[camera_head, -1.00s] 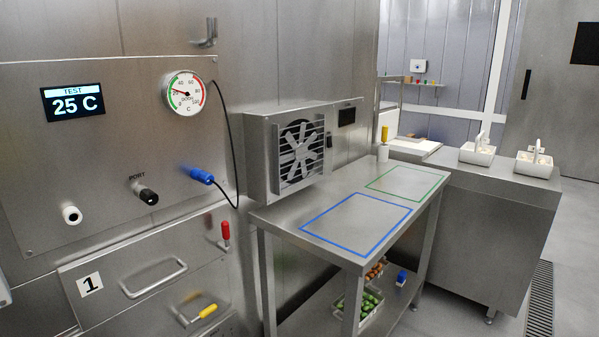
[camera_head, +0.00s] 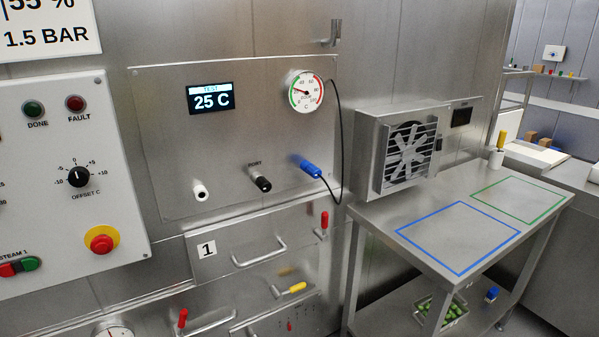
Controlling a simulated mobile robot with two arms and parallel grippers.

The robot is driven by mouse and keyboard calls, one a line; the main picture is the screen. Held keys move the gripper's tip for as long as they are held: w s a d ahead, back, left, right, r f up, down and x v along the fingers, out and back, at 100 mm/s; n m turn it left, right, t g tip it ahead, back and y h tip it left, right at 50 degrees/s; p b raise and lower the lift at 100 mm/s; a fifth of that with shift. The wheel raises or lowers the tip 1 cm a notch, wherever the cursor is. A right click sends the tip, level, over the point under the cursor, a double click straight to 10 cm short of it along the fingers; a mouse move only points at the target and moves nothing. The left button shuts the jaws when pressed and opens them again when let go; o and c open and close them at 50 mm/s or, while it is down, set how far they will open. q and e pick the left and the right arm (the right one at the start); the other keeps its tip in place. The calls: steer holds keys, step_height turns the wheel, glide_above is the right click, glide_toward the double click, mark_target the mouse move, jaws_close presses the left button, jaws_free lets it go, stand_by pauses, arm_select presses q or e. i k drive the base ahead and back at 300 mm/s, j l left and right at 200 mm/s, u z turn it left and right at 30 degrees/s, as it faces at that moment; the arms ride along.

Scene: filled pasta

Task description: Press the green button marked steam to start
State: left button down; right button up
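A grey control panel (camera_head: 70,180) fills the left of the head view, cut off by the left edge. A separate round green light or button (camera_head: 33,109) marked DONE is higher up, beside a red one (camera_head: 75,103) marked FAULT. Neither of my grippers is in view.
A red emergency-style knob on yellow (camera_head: 101,240) is right of the steam buttons. A dial (camera_head: 79,177) is above. Red-handled levers (camera_head: 182,318) and a drawer handle (camera_head: 260,254) stick out lower down. A steel table (camera_head: 460,215) stands right.

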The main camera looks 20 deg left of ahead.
mark_target(29, 264)
steer(key=u, duration=1.5)
